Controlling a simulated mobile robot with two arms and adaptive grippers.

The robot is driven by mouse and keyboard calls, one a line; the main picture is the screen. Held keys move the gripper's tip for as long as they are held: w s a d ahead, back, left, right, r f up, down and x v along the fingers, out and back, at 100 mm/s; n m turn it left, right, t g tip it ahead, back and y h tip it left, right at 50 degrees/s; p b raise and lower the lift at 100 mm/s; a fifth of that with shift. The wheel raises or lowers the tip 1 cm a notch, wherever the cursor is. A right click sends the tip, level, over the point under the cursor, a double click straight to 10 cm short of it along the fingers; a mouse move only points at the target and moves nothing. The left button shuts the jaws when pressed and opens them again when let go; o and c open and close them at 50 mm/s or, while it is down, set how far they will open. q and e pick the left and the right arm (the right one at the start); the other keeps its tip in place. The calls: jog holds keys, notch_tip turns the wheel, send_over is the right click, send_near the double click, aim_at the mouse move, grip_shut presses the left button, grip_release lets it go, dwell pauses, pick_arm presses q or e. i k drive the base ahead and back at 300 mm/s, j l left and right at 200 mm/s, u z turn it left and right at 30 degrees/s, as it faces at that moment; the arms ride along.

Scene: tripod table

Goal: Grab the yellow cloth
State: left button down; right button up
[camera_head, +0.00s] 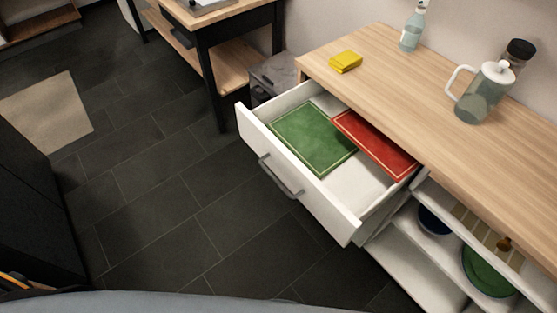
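A small folded yellow cloth (346,61) lies on the wooden counter (400,85), near its back left end. It is flat and nothing covers it. Neither of my grippers shows in the head view, so nothing is seen touching the cloth.
Below the counter a white drawer (302,186) stands open, holding a green cloth (313,138) and a red cloth (375,143). A bottle (412,32), a handled jug (484,92) and a dark-topped jar (517,53) stand on the counter. Open shelves hold a green bowl (487,273).

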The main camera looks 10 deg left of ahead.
aim_at(348, 60)
jog(key=z, duration=0.55)
jog(key=i+j+z, duration=0.1)
jog(key=j+z, duration=0.6)
jog(key=z, duration=0.15)
jog(key=j+z, duration=0.45)
jog(key=i+l, duration=0.05)
